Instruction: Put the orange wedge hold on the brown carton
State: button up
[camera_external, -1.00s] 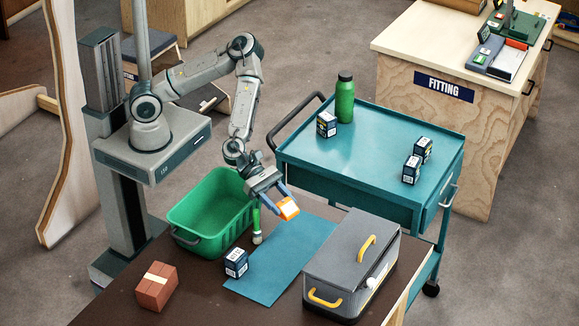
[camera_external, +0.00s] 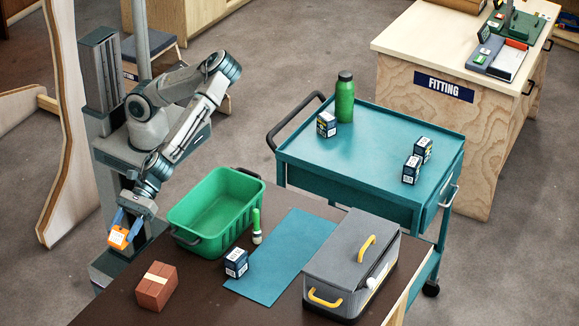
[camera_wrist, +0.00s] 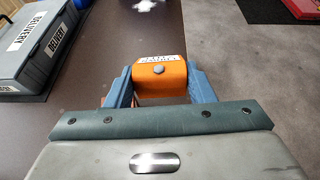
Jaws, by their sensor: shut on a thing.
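The orange wedge hold (camera_external: 119,237) is between the blue fingers of my gripper (camera_external: 121,226), which is shut on it. In the wrist view the orange hold (camera_wrist: 160,80) shows a round bolt head and a white label, with one blue finger of my gripper (camera_wrist: 160,86) on each side. In the external view they are in the air at the left end of the dark table, left of the green crate. The brown carton (camera_external: 156,288) with a pale tape strip sits on the table's front left, below and right of the hold.
The green crate (camera_external: 180,234) stands on the table beside my arm. A small dark blue box (camera_external: 236,263), a green-handled brush (camera_external: 257,228), a blue mat (camera_external: 285,255) and a grey toolbox (camera_external: 345,260) lie further right. The table around the carton is clear.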

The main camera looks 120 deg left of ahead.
jog(key=shift+s+d+m+g, duration=0.4)
jog(key=shift+s, duration=0.35)
jog(key=p, duration=0.2)
send_over(157, 276)
notch_tip(157, 276, down, 7)
jog(key=shift+r, duration=0.15)
jog(key=shift+f+p, duration=0.6)
jog(key=shift+f, duration=1.5)
jog(key=shift+f, duration=0.25)
jog(key=o, duration=1)
jog(key=shift+r, duration=0.1)
jog(key=shift+c, duration=0.2)
jog(key=shift+r, duration=0.1)
